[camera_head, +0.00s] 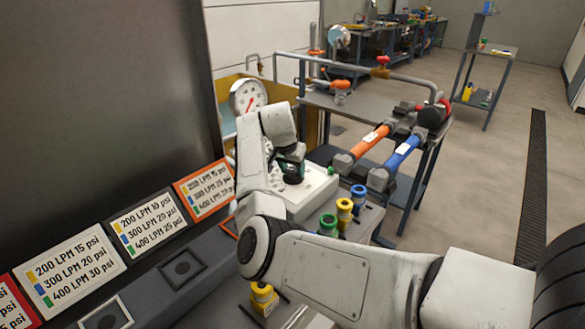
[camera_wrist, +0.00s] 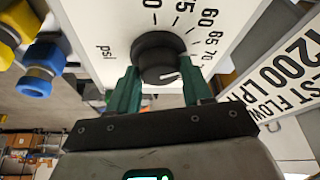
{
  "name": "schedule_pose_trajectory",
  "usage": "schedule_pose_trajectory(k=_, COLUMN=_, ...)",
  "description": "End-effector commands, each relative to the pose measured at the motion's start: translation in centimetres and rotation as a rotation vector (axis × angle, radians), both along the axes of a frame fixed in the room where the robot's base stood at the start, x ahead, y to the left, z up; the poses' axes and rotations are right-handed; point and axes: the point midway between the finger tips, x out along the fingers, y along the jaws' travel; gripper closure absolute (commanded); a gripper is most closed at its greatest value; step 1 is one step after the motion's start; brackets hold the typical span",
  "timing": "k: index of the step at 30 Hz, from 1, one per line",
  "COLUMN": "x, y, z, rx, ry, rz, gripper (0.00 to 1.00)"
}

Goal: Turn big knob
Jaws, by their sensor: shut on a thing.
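The big knob (camera_wrist: 157,58) is black and round, with a white pointer mark, on a white dial panel (camera_wrist: 110,18) marked with psi numbers in the wrist view. My gripper (camera_wrist: 163,88) has its two green fingers at either side of the knob, shut on it. The pointer mark is toward the lower right of the knob, near the 70 end of the visible scale. In the head view my gripper (camera_head: 290,165) is over the white box (camera_head: 312,190), and my arm hides part of it. The knob is mostly hidden there.
Green (camera_head: 327,225), yellow (camera_head: 344,212) and blue (camera_head: 358,196) fittings stand right of the box. Orange (camera_head: 370,142) and blue (camera_head: 403,150) hose nozzles lie on the table behind. A round gauge (camera_head: 248,96) stands at the back left. Flow-rate placards line the left.

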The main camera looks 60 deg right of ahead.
Motion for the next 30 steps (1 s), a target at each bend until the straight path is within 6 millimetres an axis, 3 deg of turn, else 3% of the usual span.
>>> schedule_pose_trajectory(k=15, x=0.05, y=0.06, z=-0.17, rx=0.004, ry=-0.001, rz=-0.021, gripper=0.81)
schedule_pose_trajectory(k=16, x=0.05, y=0.07, z=-0.16, rx=0.004, ry=-0.001, rz=-0.021, gripper=0.5)
schedule_pose_trajectory(k=23, x=0.04, y=0.04, z=-0.09, rx=0.002, ry=0.0, rz=-0.022, gripper=0.28)
schedule_pose_trajectory(k=30, x=0.03, y=0.02, z=0.0, rx=0.001, ry=0.0, rz=-0.022, gripper=0.26)
